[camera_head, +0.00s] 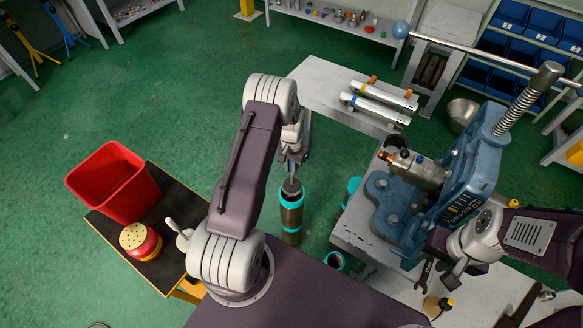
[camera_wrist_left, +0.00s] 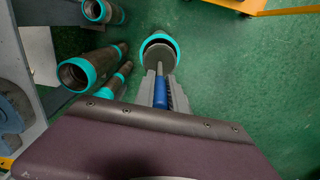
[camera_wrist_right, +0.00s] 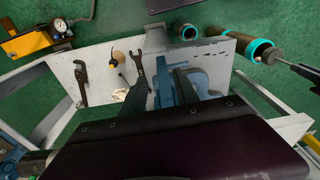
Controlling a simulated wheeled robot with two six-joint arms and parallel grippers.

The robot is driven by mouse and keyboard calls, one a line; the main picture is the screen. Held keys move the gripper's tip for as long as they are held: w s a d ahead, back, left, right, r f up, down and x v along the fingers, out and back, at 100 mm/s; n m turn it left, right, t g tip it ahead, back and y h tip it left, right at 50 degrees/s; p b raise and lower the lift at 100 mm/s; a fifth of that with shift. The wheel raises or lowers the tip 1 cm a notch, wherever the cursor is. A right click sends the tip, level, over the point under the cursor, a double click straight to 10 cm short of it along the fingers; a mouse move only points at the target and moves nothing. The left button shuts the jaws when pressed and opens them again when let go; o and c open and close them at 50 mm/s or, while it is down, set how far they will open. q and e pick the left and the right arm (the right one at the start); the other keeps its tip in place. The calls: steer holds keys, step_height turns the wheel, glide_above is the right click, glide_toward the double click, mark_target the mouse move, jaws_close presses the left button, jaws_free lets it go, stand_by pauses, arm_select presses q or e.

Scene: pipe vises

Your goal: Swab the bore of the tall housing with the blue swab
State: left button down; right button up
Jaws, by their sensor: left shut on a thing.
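My left gripper (camera_head: 294,158) is shut on the blue swab (camera_wrist_left: 160,92), gripping its blue handle. The swab's thin rod ends in a grey disc-shaped head (camera_wrist_left: 157,62). The head is at the mouth of the tall housing (camera_head: 291,215), apparently just outside the bore; the right wrist view also shows the head (camera_wrist_right: 271,55) against the rim. The housing is a dark upright cylinder with teal end rings. The bore is mostly hidden by the head. My right gripper (camera_head: 453,277) is beside the blue vise, away from the swab; I cannot tell its opening.
The blue vise (camera_head: 386,205) stands on a grey bench, with a metal fitting in it. Several other teal-ringed cylinders (camera_wrist_left: 85,68) stand close beside the tall housing.

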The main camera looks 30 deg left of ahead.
arm_select(q)
step_height(320, 180, up, 8)
steer(key=p, duration=0.6)
steer(key=shift+r, duration=0.1)
